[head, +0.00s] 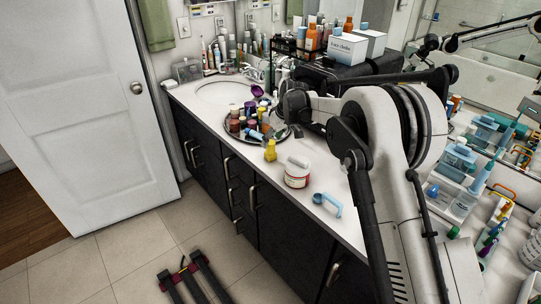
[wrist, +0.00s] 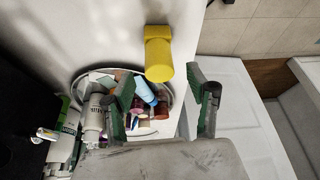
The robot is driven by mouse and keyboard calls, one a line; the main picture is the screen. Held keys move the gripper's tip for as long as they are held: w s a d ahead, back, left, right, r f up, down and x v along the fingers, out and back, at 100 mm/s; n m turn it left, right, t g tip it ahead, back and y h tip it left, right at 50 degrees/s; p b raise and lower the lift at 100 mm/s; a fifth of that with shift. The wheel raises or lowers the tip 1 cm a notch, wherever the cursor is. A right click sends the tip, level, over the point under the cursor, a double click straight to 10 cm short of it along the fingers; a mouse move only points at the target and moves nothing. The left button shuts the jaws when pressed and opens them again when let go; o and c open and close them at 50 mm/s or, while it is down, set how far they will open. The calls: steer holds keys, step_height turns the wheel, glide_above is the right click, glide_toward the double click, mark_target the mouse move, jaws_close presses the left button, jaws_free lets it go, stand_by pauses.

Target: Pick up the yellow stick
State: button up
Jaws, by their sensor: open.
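The yellow stick (head: 270,150) is a short, thick yellow piece with a wider part at one end. It stands on the white counter near the front edge, just in front of a round tray (head: 235,136). In the wrist view the yellow stick (wrist: 158,55) lies ahead of my fingertips, roughly in line with the gap between them. My gripper (wrist: 160,84) is open, with green-padded fingers either side and nothing between them. In the head view my gripper is over the counter behind the tray, partly hidden by my own arm.
The tray holds several small bottles and tubes; in the wrist view it shows under my left finger (wrist: 166,90). A sink (head: 222,92) and a crowded organizer (head: 312,42) are behind.

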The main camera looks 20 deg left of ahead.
mark_target(270, 155)
steer(key=shift+x, duration=1.3)
jaws_close()
